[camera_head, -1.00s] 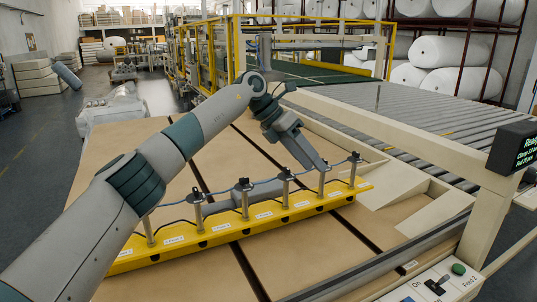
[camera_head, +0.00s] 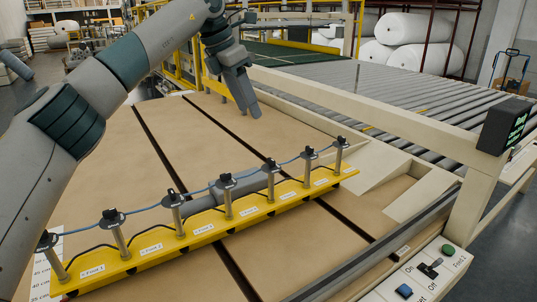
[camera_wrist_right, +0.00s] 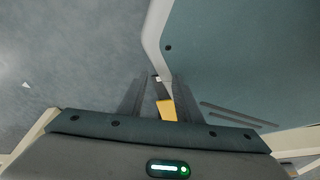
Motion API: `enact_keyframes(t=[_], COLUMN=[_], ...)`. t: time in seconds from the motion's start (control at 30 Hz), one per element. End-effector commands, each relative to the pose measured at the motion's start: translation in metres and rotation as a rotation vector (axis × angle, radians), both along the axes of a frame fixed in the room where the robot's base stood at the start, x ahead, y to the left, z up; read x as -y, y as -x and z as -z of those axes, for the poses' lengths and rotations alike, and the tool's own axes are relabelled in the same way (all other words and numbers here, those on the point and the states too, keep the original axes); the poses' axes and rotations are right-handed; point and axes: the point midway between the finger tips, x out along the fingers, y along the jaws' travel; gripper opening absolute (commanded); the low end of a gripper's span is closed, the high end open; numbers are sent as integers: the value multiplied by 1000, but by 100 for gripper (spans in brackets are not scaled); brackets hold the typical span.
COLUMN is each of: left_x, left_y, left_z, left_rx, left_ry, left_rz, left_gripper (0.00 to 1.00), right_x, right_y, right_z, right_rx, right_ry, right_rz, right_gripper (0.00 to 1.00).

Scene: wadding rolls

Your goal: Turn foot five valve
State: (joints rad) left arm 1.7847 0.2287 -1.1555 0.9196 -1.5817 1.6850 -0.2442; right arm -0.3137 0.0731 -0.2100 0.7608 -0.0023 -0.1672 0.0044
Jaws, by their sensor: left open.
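A yellow rail (camera_head: 135,262) lies across the brown boards and carries a row of upright valves with black handles and small white labels. The labels are too small for me to tell surely which is foot five. The valves include one at the right end (camera_head: 340,143), one near the middle (camera_head: 226,181) and one at the left end (camera_head: 47,241). My left gripper (camera_head: 256,113) is open and empty, pointing down behind the rail, apart from the valves. My right gripper (camera_wrist_right: 157,95) shows in the right wrist view with its fingers apart; no valve shows between them.
A control panel (camera_head: 425,275) with a green and a blue button stands at the lower right. A cream frame (camera_head: 370,115) with a black display (camera_head: 504,126) runs along the right. Behind it are a roller conveyor (camera_head: 400,92) and white rolls (camera_head: 425,27).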

Motion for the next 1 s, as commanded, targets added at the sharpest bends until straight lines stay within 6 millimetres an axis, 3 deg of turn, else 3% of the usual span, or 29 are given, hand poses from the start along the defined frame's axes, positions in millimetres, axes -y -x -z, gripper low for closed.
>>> enact_keyframes(t=[0.23, 0.47, 0.7, 1.0], left_x=[4, 14, 28, 44], left_y=[-3, -9, -18, -29], left_z=[12, 41, 79, 127], left_rx=[-1, -3, -3, -4], left_ry=[0, 1, 1, 0], left_rz=[0, 1, 1, -1], left_gripper=[43, 43, 43, 43], right_x=[3, 9, 33, 31], right_y=[7, 27, 77, 75], right_z=[-1, -3, -3, -21], right_rx=[-18, -65, -180, -177], right_ry=[5, 17, 56, 53], right_rz=[0, 1, 9, 7], right_gripper=[31, 31, 31, 31])
